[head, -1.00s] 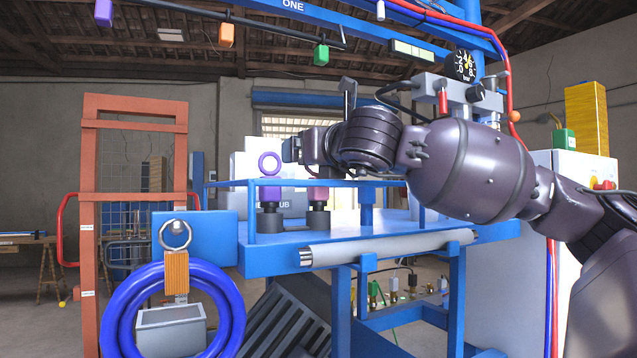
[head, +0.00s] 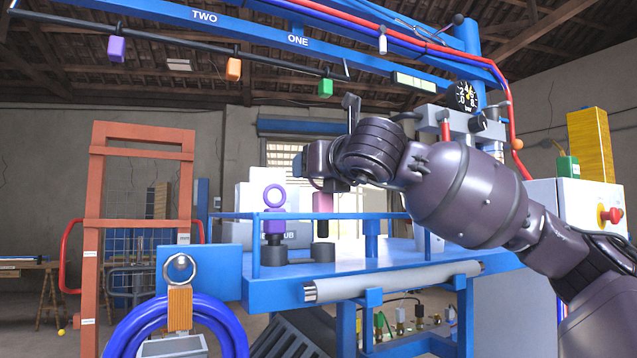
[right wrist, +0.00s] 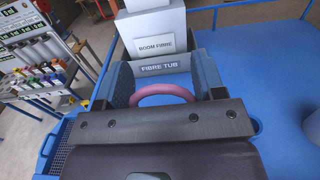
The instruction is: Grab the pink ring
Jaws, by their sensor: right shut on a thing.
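In the right wrist view the pink ring (right wrist: 163,92) shows as an arch between the two blue finger pads of my right gripper (right wrist: 165,84); its lower part is hidden by the gripper body. In the head view my right gripper (head: 322,184) is above a pink block (head: 323,206) with a black stem, which hangs upright just over a dark round base (head: 323,252). The ring itself is hidden there. To its left, a purple ring (head: 275,195) stands on a purple block seated in its own base. My left gripper is out of view.
A blue rail (head: 350,215) runs around the blue table (head: 390,262). A blue hose coil (head: 125,325) hangs at the front left. Coloured blocks hang from an overhead bar (head: 180,55).

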